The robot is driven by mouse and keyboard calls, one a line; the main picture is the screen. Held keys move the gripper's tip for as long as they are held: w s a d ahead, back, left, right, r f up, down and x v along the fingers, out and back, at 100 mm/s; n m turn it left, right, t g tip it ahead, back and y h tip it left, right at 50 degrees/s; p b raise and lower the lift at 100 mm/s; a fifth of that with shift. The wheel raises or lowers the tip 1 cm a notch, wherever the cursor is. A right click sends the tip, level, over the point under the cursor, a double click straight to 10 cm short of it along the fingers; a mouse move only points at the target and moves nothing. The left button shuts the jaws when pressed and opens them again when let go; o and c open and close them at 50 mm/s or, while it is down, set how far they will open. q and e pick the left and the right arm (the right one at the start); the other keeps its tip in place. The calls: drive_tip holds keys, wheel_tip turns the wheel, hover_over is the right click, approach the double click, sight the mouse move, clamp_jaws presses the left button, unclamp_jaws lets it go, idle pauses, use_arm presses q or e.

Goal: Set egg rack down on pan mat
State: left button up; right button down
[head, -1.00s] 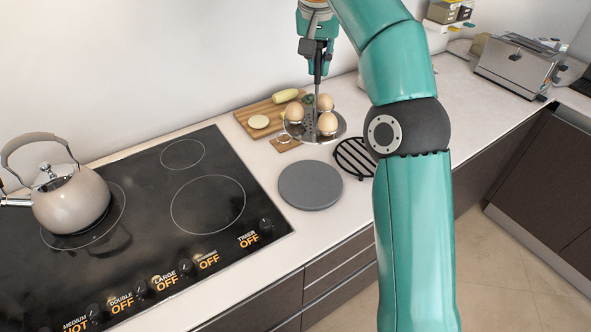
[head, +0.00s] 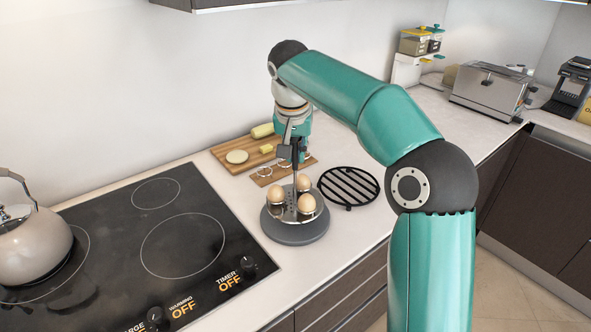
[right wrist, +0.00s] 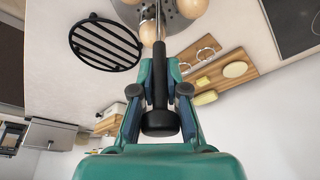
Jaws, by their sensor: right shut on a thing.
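The egg rack (head: 290,213) is a round metal plate with several holes, carrying three brown eggs and a tall upright handle. In the head view it is directly over the round grey pan mat (head: 296,236); whether it touches the mat I cannot tell. My right gripper (head: 294,156) is shut on the rack's handle, above the eggs. In the right wrist view the gripper (right wrist: 160,92) has its fingers on either side of the black handle, with the eggs and plate at the top edge. My left gripper is not in view.
A black round trivet (head: 348,187) lies just right of the mat. A cutting board (head: 232,148) with cut food and a small wooden holder (head: 266,177) lie behind. The black cooktop (head: 120,240) with a kettle (head: 30,245) is left. A toaster (head: 490,95) stands at the far right.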

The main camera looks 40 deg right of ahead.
sight(295, 165)
drive_tip(key=shift+f+b, duration=0.35)
drive_tip(key=shift+f, duration=1.55)
drive_tip(key=c, duration=1.6)
unclamp_jaws()
drive_tip(key=shift+f, duration=0.1)
drive_tip(key=shift+c, duration=0.2)
drive_tip(key=o, duration=0.4)
drive_tip(key=shift+o, duration=0.2)
drive_tip(key=shift+r, duration=0.2)
